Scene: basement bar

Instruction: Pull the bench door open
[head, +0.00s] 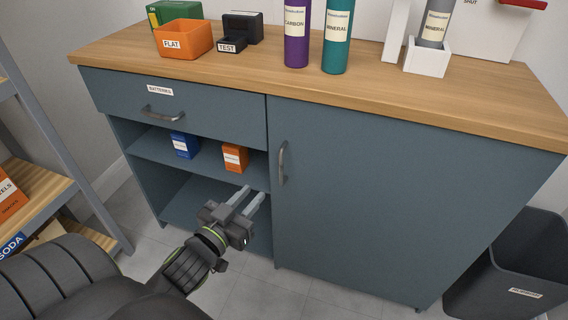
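The bench door (375,205) is a wide blue-grey panel on the right half of the bench, and it is closed. Its grey bar handle (282,163) stands upright near the door's left edge. My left gripper (251,196) is in front of the open shelves, below and to the left of the handle and apart from it. Its two fingers are spread with nothing between them. My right gripper does not show.
Above the shelves is a drawer (180,108) labelled batteries. A blue box (184,145) and an orange box (235,157) stand on the shelf. Bottles and bins stand on the wooden top (350,82). A dark bin (510,275) is at right, a rack (50,190) at left.

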